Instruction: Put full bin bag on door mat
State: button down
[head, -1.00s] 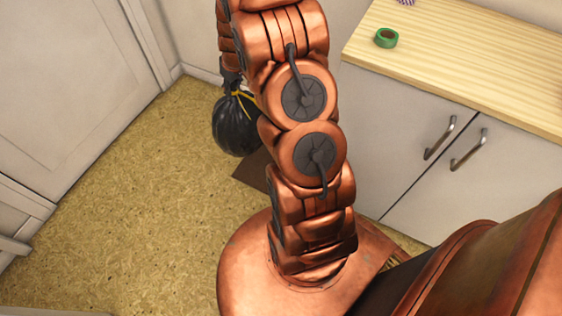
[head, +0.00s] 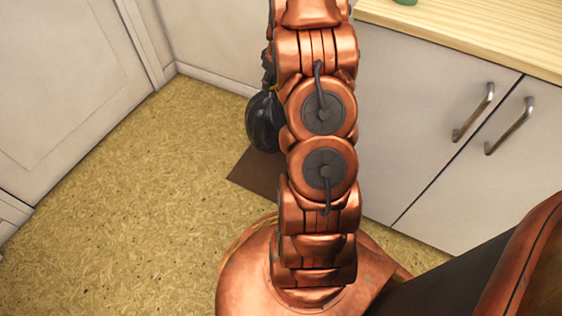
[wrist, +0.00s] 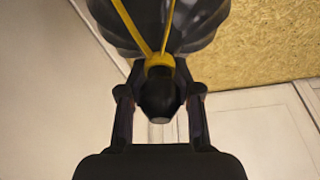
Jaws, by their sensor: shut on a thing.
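The full bin bag (head: 265,122) is black with a yellow tie and hangs beside my arm in the head view, partly hidden by it. In the wrist view the bag (wrist: 205,22) fills the top, with its yellow tie around its neck. My gripper (wrist: 160,100) is shut on the bag's gathered neck. The door mat (head: 252,173) is a flat brown piece on the floor, partly hidden behind my arm. In the head view the bag overlaps the mat's far part. I cannot tell how high the bag is above the floor.
A white cabinet (head: 415,120) with metal handles and a wooden top (head: 470,28) stands to the right. A green roll (head: 405,2) is at the top's edge of view. A white door (head: 60,80) is on the left. The speckled floor (head: 130,220) between is clear.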

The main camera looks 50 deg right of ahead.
jog(key=shift+s+d+f, duration=0.15)
jog(key=shift+d+f, duration=0.1)
jog(key=shift+f, duration=0.2)
jog(key=shift+f+b, duration=2.05)
jog(key=shift+f, duration=2.75)
jog(key=c, duration=0.8)
grip_release()
